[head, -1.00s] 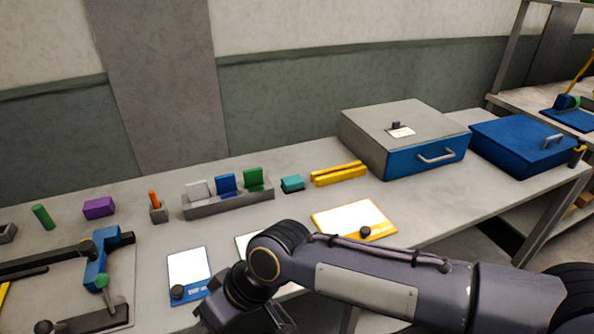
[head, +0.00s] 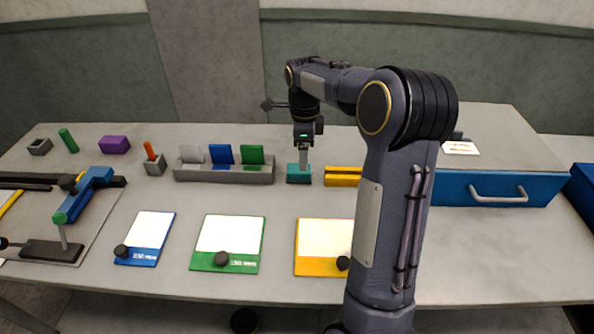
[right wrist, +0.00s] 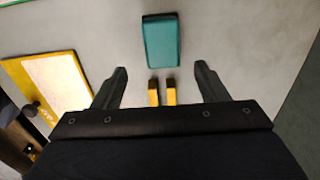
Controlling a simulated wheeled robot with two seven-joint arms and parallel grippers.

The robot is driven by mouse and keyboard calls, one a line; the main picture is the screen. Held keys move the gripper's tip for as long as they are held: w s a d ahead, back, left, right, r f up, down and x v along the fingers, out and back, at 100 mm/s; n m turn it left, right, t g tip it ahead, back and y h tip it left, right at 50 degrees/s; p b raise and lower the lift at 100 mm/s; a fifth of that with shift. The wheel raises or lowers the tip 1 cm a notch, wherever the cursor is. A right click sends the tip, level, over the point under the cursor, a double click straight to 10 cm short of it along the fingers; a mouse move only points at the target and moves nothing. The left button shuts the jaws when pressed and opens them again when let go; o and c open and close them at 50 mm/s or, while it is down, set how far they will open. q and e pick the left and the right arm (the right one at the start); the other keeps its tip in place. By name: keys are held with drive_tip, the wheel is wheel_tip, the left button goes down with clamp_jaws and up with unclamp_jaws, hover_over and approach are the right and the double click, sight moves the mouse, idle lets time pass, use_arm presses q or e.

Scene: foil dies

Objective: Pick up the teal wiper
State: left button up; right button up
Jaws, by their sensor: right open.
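The teal wiper (head: 299,174) lies on the grey table, between the rack of coloured cards and the yellow bars. It also shows whole in the right wrist view (right wrist: 161,41), a small rounded teal block. My right gripper (head: 303,158) points down over the wiper in the head view, covering part of its back. In the right wrist view the right gripper (right wrist: 159,78) has its fingers wide apart and empty. The wiper appears beyond the fingertips there, roughly centred between their lines and not held. My left gripper is not in view.
Two yellow bars (head: 342,177) lie close right of the wiper; their ends (right wrist: 162,92) show between the fingers. The grey card rack (head: 224,175) stands close left. A grey box with a blue drawer (head: 500,189) is at right. Blue, green and yellow boards lie in front.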

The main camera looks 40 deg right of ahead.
sight(299, 173)
drive_tip(key=f, duration=0.4)
drive_tip(key=w+f, duration=0.1)
drive_tip(key=f, duration=0.1)
drive_tip(key=shift+a+f, duration=0.2)
drive_tip(key=shift+a, duration=0.15)
drive_tip(key=c, duration=1.1)
drive_tip(key=shift+r, duration=0.15)
